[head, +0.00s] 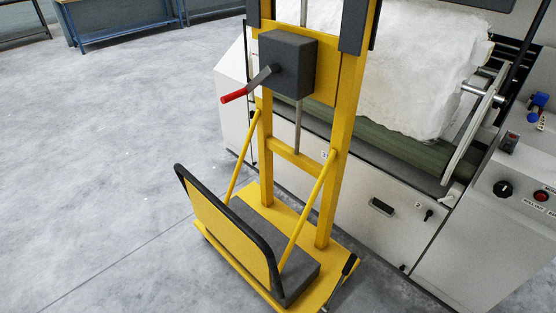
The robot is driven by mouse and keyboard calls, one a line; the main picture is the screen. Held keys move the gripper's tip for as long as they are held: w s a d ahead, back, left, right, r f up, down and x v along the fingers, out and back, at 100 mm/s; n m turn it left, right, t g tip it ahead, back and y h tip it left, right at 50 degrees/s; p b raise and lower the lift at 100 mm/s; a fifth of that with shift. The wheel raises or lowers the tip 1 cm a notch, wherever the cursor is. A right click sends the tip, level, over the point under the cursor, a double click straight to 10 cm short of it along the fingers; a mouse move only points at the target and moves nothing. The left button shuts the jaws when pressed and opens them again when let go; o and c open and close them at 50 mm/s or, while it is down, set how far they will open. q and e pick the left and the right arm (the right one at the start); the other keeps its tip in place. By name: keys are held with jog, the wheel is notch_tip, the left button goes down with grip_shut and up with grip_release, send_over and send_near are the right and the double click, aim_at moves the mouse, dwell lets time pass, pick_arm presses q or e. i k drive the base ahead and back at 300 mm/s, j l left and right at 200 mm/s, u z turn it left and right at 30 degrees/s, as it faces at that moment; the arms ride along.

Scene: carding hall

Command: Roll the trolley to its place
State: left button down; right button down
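The yellow trolley (265,172) stands on the floor in front of the machine, in the middle of the head view. It has two upright posts, diagonal braces and a low yellow base with a dark grey block on it. A grey crank box (288,64) with a red-ended crank handle (234,96) sits between the posts. A black push bar (255,237) edges a yellow panel at the near left of the base. The trolley's top and front bottom edge are cut off. Neither of my grippers shows. No marked place for the trolley can be made out.
A white machine (370,208) stands close behind and right of the trolley, with a white fibre roll (409,65) over a green roller (385,143). Its control panel (517,190) is at right. Blue benches (127,33) stand at back left. The floor (95,145) at left is clear.

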aim_at(295, 265)
jog(key=i+j+z, duration=0.2)
jog(key=j, duration=0.4)
jog(key=i+j+z, duration=0.2)
jog(key=j, duration=0.4)
jog(key=i+j+z, duration=0.2)
jog(key=j, duration=0.5)
jog(key=i+j+z, duration=0.15)
jog(key=j, duration=0.5)
jog(key=j+z, duration=0.2)
jog(key=j, duration=0.45)
